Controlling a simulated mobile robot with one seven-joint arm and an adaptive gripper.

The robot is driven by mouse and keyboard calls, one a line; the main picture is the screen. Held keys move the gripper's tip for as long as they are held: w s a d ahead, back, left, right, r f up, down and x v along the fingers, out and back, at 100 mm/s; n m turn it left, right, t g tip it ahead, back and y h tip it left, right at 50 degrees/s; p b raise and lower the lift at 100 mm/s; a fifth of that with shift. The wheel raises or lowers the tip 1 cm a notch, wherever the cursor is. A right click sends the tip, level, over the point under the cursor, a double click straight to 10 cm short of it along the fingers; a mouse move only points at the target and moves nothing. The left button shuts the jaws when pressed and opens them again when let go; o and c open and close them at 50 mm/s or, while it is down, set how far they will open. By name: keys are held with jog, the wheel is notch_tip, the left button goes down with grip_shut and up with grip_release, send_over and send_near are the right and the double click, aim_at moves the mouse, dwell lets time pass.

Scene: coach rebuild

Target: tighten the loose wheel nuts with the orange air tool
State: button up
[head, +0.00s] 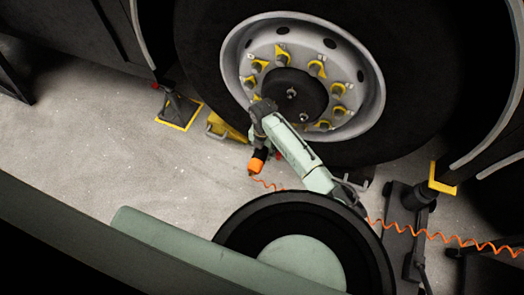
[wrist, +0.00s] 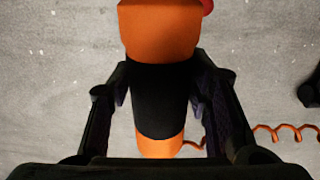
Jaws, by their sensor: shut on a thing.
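My gripper (head: 263,148) is in front of the lower left of the wheel and is shut on the orange air tool (head: 255,167). In the wrist view the fingers of my gripper (wrist: 160,90) press on the tool's black middle band, with the orange body (wrist: 160,32) above it. The wheel (head: 233,55) has a pale rim and a dark hub. Several wheel nuts (head: 317,67) with yellow pointers ring the hub. The pointers face differing ways, but I cannot tell which nuts are loose. My arm hides some lower left nuts. The tool is apart from the visible nuts.
A coiled orange hose (head: 440,236) runs along the floor at the right. A dark stand with a yellow base (head: 180,112) stands left of the wheel, and another stand (head: 418,200) at the right. A yellow block (head: 226,128) sits by the tyre. Grey floor (head: 90,150) is clear at left.

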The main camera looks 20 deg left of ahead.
aim_at(257, 159)
jog(key=shift+w+b, duration=0.3)
jog(key=shift+w, duration=0.35)
jog(key=shift+w+d+r, duration=0.1)
jog(key=shift+w+r, duration=0.05)
jog(key=shift+w+d+r, duration=0.15)
jog(key=shift+w+r, duration=0.1)
jog(key=shift+w, duration=0.35)
dwell(4.7)
jog(key=shift+s+f+p, duration=0.2)
jog(key=shift+s+p, duration=0.3)
jog(key=shift+s, duration=0.2)
jog(key=shift+s+a+p, duration=0.15)
jog(key=shift+s+p, duration=0.85)
jog(key=shift+s, duration=0.55)
jog(key=shift+s+a+p, duration=0.15)
jog(key=shift+s+p, duration=0.85)
jog(key=shift+s, duration=0.5)
jog(key=shift+s+f, duration=0.1)
jog(key=shift+s, duration=0.25)
